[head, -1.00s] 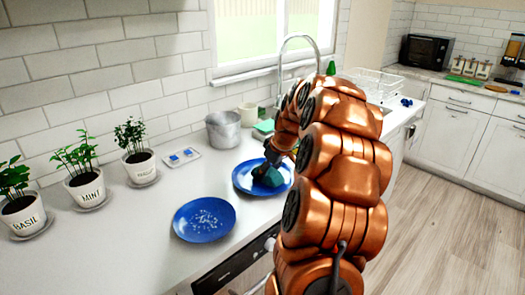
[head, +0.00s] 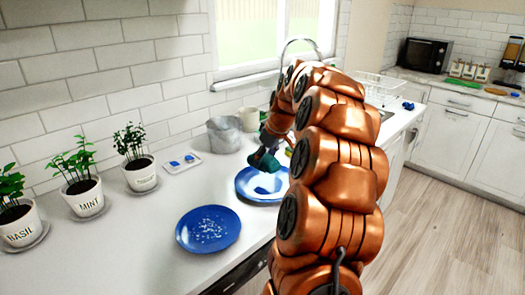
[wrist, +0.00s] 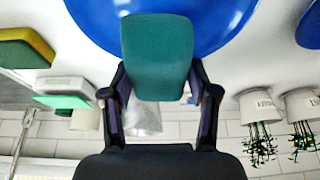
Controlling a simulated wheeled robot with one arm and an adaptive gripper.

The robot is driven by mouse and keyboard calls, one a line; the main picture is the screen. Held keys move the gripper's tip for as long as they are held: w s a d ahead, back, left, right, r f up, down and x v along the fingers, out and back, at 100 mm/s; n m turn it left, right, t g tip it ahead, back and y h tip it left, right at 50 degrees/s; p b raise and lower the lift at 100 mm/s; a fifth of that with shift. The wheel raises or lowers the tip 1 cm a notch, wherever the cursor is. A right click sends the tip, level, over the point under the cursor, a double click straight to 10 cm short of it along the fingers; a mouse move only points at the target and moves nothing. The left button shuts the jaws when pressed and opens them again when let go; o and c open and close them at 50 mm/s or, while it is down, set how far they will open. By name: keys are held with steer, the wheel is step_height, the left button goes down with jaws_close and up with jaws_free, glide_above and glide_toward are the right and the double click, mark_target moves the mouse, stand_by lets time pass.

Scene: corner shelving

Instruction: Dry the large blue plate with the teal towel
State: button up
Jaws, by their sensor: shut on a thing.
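My gripper (head: 268,146) is shut on the teal towel (head: 264,161), a folded pad that hangs over the back part of a blue plate (head: 244,190). In the wrist view, the towel (wrist: 158,62) sits between the two fingers of my gripper (wrist: 160,92), with the plate (wrist: 215,30) behind it. The plate has a bright white sheen in its middle. Whether the towel touches it is hard to tell; it looks slightly raised. A second blue plate (head: 208,230) lies nearer, covered with pale specks. My arm hides part of the right side.
A grey metal bucket (head: 224,135) and a cream mug (head: 249,118) stand behind the plate. A small tray with blue pieces (head: 182,164) and several potted herbs (head: 139,175) line the wall. A green-and-yellow sponge (wrist: 22,50) lies nearby. The front left counter is clear.

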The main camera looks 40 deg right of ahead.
steer(key=shift+r, duration=1.3)
